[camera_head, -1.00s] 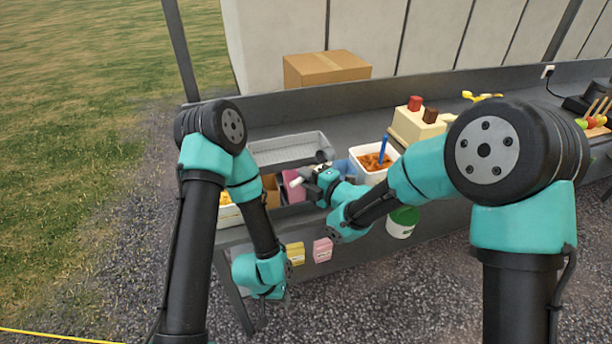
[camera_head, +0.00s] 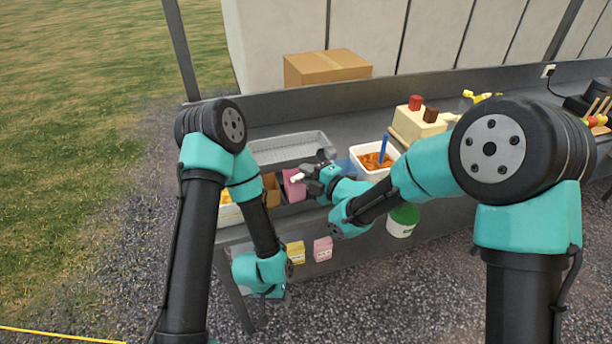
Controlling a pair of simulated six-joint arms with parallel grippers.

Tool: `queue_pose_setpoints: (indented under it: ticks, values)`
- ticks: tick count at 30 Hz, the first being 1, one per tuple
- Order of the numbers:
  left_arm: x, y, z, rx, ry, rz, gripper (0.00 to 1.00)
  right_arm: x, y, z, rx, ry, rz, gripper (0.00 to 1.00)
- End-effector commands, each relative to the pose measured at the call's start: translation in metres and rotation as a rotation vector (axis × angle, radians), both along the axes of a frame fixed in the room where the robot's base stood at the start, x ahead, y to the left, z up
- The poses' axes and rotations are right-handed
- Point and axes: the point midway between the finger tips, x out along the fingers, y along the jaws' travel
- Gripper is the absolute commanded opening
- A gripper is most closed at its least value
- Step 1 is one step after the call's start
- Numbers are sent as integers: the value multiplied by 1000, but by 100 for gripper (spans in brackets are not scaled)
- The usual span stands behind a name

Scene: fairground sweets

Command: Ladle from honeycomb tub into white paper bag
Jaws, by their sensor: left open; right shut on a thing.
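The honeycomb tub (camera_head: 356,150) is a white square tub with orange-brown pieces (camera_head: 371,161), right of my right gripper. A blue handle (camera_head: 383,147) stands up out of it. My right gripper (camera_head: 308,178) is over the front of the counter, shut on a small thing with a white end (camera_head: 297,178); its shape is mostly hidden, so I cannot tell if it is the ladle. My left gripper (camera_head: 275,293) hangs low in front of the counter, open, its fingers hardly visible. I cannot make out a white paper bag.
A pink bag (camera_head: 294,190) and a brown one (camera_head: 271,190) stand behind my arms. A grey tray (camera_head: 290,148) lies behind them. A cream block with red and brown tops (camera_head: 418,125) stands right of the tub. A cardboard box (camera_head: 327,66) is at the back. A green-banded bucket (camera_head: 402,222) hangs in front.

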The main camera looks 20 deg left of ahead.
Motion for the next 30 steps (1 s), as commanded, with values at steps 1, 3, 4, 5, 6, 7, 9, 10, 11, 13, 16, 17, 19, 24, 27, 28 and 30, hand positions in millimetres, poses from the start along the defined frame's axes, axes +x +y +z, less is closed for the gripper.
queue_pose_setpoints:
  ticks: [1, 3, 4, 5, 6, 7, 9, 10, 11, 13, 16, 17, 19, 24, 27, 28, 30]
  values:
    - [0, 0, 0, 0, 0, 0, 43, 2, -1, 4, 13, 25, -1, 0]
    - [0, 0, 0, 0, 0, 0, 43, 5, -2, 10, 36, 73, 1, 0]
    - [0, 0, 0, 0, 0, 0, 43, 7, -2, 13, 48, 98, 1, 0]
    - [0, 0, 0, 0, 0, 0, 43, 8, -3, 16, 58, 123, 0, 0]
    - [0, 0, 0, 0, 0, 0, 43, 10, -3, 20, 73, 156, 1, 0]
    - [0, 0, 0, 0, 0, 0, 43, 12, -4, 23, 84, 182, 1, 0]
    - [0, 0, 0, 0, 0, 0, 43, 16, -5, 31, 112, 243, 0, 0]
    - [0, 0, 0, 0, 0, 0, 43, 17, -6, 34, 123, 269, 1, 0]
    - [0, 0, 0, 0, 0, 0, 43, 18, -7, 37, 132, 295, 1, 0]
    - [0, 0, 0, 0, 0, 0, 43, 22, -9, 43, 157, 356, 0, 0]
    - [0, 0, 0, 0, 0, 0, 43, 26, -11, 54, 190, 437, 1, 0]
    - [0, 0, 0, 0, 0, 0, 43, 28, -12, 57, 200, 460, 0, 0]
    - [0, 0, 0, 0, 0, 0, 43, 30, -13, 62, 218, 509, 0, 0]
    - [0, 0, 0, 0, 0, 0, 43, 34, -15, 70, 247, 586, -2, 0]
    - [0, 0, 0, 0, 0, 0, 43, 34, -16, 72, 253, 601, -2, 0]
    - [0, 0, 0, 0, 0, 0, 43, 34, -16, 72, 253, 603, -2, 0]
    - [0, 0, 0, 0, 0, 0, 43, 34, -16, 72, 253, 603, -2, 0]
